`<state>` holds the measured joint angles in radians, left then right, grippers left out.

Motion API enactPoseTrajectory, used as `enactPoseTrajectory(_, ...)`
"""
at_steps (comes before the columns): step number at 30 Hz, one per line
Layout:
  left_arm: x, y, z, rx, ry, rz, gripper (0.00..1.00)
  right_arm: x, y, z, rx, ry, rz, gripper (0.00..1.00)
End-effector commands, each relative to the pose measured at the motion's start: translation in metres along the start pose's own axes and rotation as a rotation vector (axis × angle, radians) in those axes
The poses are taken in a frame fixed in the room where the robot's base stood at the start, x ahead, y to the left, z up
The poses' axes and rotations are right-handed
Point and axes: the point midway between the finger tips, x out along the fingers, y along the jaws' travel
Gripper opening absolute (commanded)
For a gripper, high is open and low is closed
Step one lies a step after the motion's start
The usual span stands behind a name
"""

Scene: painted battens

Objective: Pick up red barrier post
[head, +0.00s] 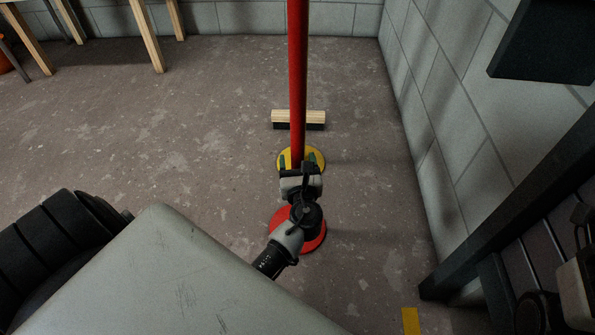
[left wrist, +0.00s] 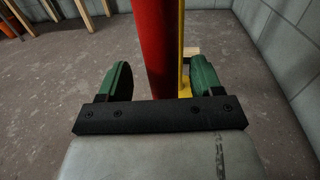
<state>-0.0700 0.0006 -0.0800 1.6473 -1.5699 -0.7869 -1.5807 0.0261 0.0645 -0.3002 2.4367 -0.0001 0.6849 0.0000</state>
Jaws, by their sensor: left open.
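The red barrier post (head: 297,70) stands upright, with its round red base (head: 314,240) on the floor partly hidden by my left arm. My left gripper (head: 298,165) is open at the post. In the left wrist view, the red post (left wrist: 155,45) rises between the two green fingers of my left gripper (left wrist: 162,80), with a gap visible on the left side. The lower part of the post is hidden behind the gripper. No fingers of my right gripper show.
A yellow post (left wrist: 182,50) with a yellow round base (head: 316,157) stands just behind the red one. A wooden-topped brush head (head: 312,117) lies beyond. A block wall (head: 425,110) runs along the right. Wooden legs (head: 147,35) stand far left. Open floor (head: 150,130) lies left.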

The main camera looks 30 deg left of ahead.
Motion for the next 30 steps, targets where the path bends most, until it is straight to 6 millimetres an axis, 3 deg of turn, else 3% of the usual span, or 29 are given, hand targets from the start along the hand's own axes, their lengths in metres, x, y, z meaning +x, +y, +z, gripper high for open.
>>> enactPoseTrajectory(7, 0.035, -0.002, 0.0, -0.002, -0.002, 0.0, 0.66, 0.005, -0.001, -0.002, -0.007, 0.051, -0.019, 0.56)
enactPoseTrajectory(16, 0.038, -0.002, 0.001, 0.0, 0.001, 0.0, 0.64, 0.009, -0.001, -0.001, -0.007, 0.053, -0.021, 0.56)
enactPoseTrajectory(28, 0.038, -0.002, 0.001, -0.001, 0.001, 0.0, 0.03, 0.009, -0.001, -0.001, -0.007, 0.053, -0.021, 0.56)
enactPoseTrajectory(30, 0.038, -0.002, 0.001, -0.001, 0.0, 0.0, 0.0, 0.008, -0.001, -0.001, -0.007, 0.053, -0.021, 0.56)
